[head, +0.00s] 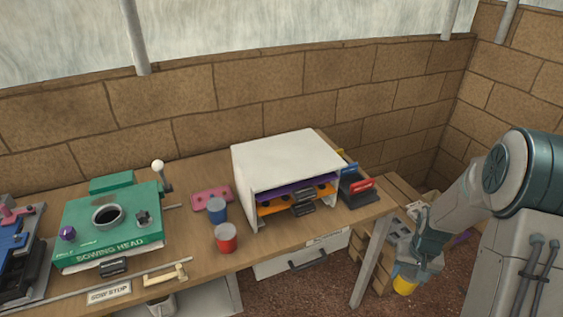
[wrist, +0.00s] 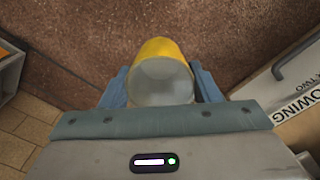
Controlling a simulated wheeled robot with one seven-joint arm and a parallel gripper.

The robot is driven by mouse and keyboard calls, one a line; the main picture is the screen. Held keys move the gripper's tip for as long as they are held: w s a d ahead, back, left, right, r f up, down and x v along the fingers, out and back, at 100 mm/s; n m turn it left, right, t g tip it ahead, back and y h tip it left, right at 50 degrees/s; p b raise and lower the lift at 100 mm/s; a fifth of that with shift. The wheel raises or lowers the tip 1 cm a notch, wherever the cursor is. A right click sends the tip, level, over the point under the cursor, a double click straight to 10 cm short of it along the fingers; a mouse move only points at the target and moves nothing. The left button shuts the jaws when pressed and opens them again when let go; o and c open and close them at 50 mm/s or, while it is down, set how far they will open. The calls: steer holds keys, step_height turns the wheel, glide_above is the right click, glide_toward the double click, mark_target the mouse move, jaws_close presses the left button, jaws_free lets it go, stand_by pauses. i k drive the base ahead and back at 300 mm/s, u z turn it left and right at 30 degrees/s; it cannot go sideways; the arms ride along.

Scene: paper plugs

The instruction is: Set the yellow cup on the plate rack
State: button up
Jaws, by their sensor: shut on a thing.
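The yellow cup (head: 404,286) is in my gripper (head: 412,265), low at the right of the head view, off the bench's right end and over the reddish floor. In the wrist view the cup (wrist: 163,48) sits between the two blue fingers of my gripper (wrist: 161,88), its pale round end facing the camera. The fingers are shut on it and hide part of its sides. A white open-fronted rack (head: 285,157), which looks like the plate rack, stands on the bench to the left of my gripper. It holds purple and orange plates, and its flat top is bare.
A blue cup (head: 217,211) and a red cup (head: 226,238) stand left of the rack. A dark holder with coloured handles (head: 360,188) is at its right. A green sowing head (head: 108,225) lies farther left. A wooden crate (head: 400,215) stands beyond the bench's right end.

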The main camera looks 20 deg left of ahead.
mark_target(287, 154)
steer(key=u, duration=1.35)
